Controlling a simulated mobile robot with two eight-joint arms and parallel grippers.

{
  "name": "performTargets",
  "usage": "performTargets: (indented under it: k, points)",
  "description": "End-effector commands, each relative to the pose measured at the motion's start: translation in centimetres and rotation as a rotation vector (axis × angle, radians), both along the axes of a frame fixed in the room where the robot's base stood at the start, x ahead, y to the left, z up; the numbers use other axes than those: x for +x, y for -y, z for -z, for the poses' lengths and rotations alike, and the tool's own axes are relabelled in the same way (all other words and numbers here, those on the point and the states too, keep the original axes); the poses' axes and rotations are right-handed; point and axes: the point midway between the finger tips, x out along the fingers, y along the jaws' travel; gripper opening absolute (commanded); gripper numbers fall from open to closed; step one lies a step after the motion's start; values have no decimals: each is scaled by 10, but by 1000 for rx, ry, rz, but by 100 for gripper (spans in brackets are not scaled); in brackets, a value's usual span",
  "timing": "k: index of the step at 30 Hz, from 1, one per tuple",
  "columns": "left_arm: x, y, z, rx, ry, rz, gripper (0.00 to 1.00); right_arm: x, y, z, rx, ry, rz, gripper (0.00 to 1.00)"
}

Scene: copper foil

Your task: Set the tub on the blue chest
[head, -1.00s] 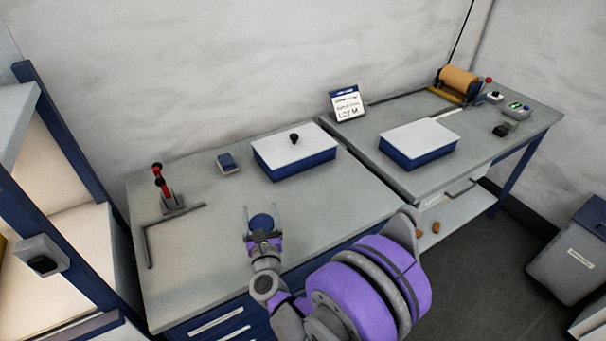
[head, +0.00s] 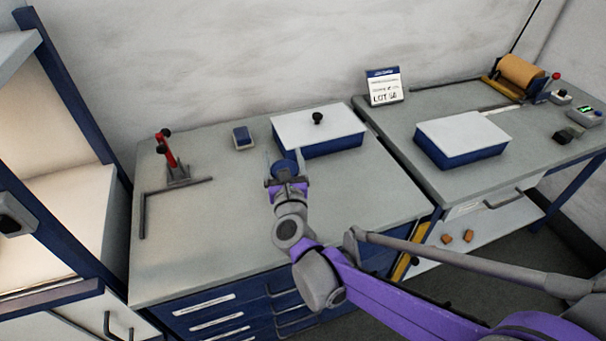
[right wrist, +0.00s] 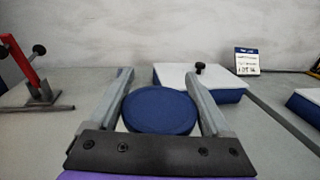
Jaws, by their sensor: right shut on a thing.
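The tub is a small round container with a dark blue lid (right wrist: 160,111), seen close up in the right wrist view. It also shows in the head view (head: 285,168). My right gripper (head: 284,172) is shut on the tub, one finger on each side. It is over the grey top of the blue chest (head: 215,240), which has drawers in front. I cannot tell whether the tub touches the top. My left gripper is not in view.
A blue box with a white lid and black knob (head: 318,130) stands just behind the tub. A red clamp (head: 168,155), a metal square (head: 145,205) and a small blue block (head: 243,138) lie left. The right bench holds another white-topped blue box (head: 462,138) and a sign (head: 384,87).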

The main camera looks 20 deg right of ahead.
Motion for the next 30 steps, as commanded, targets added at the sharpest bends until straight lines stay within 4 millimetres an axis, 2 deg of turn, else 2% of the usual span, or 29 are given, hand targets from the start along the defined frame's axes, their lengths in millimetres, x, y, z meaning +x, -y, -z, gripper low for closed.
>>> performTargets:
  k: [6, 11, 18, 30]
  points:
    - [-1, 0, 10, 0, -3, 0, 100, 0, 0, 42, -1, 0, -1, 27]
    - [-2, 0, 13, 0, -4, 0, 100, 1, 0, 57, 0, 0, -1, 27]
    - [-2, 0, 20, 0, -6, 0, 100, 0, 0, 89, 0, 0, -1, 27]
    - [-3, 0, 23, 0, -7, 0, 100, 0, 0, 95, 0, 0, -1, 27]
